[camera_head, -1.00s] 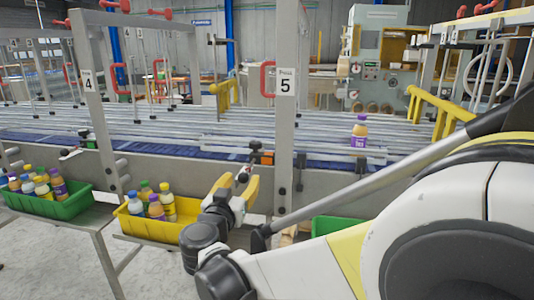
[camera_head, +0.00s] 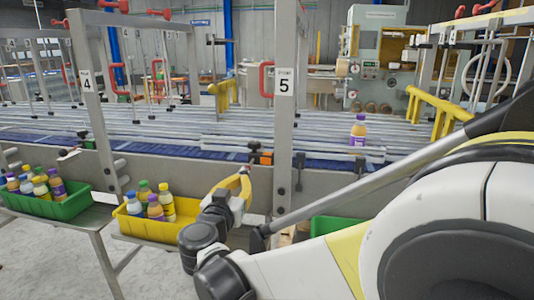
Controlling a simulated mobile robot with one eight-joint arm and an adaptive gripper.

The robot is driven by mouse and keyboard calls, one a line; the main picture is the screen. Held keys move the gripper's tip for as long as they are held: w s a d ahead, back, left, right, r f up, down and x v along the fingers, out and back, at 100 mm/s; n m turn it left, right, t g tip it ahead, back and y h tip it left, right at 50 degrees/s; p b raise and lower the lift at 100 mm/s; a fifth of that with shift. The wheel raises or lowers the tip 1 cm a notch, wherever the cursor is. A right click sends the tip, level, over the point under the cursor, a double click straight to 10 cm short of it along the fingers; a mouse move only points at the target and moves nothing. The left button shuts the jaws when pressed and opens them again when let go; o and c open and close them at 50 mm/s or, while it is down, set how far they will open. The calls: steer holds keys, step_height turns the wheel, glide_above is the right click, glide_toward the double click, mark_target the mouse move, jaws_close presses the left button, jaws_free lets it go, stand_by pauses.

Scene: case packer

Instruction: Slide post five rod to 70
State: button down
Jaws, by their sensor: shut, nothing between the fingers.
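Post five (camera_head: 284,185) is an upright grey post with a white label marked 5 (camera_head: 286,82). A dark clamp with a black knob (camera_head: 254,146) and an orange block (camera_head: 262,158) sits just left of the post, at the guide rail. My gripper (camera_head: 246,173), with yellow fingers, is in front of the conveyor side, just below and left of this clamp. Its fingers are shut with nothing seen between them. The near end of the post five rod is not clearly seen; the fingers may hide it. No scale reading is legible.
Post four (camera_head: 92,100) stands to the left. A yellow bin (camera_head: 150,230) and a green bin (camera_head: 45,207) of bottles stand in front of the conveyor. My arm covers the lower right.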

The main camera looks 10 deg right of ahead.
mark_target(243, 174)
steer(key=shift+x, duration=1.55)
steer(key=c, duration=1.3)
jaws_free()
steer(key=shift+o, duration=0.2)
steer(key=v, duration=0.7)
